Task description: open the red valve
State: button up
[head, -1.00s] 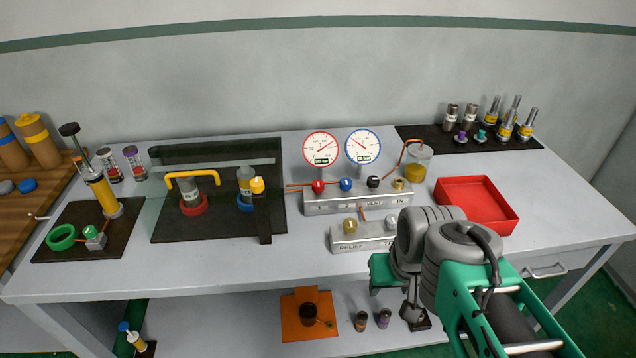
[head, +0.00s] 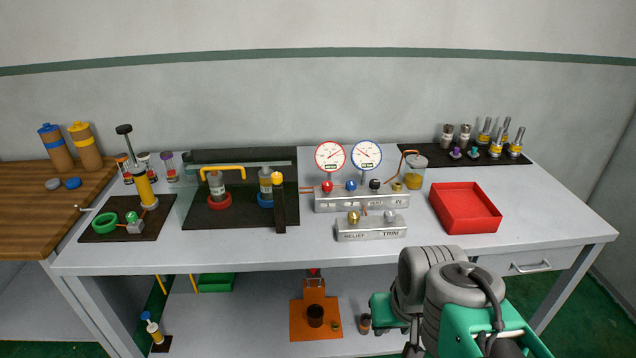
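The red valve (head: 327,186) is a small round red knob on the left end of a grey metal manifold block (head: 360,201) towards the back of the bench. A red-rimmed gauge (head: 330,156) stands right behind it. A blue knob (head: 351,186), a black knob (head: 375,184) and a brass fitting (head: 397,187) sit in a row to its right. My arm shows at the lower right, in front of the bench and well apart from the valve. My gripper is not visible; the arm's lower end runs out of the picture.
A lower block (head: 370,233) marked RELIEF and TRIM stands in front of the manifold. A black post (head: 279,205) stands left. The bench front (head: 300,256) is clear.

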aim_at(327, 186)
jog(key=u, duration=0.35)
jog(key=i, duration=1.35)
jog(key=z, duration=0.25)
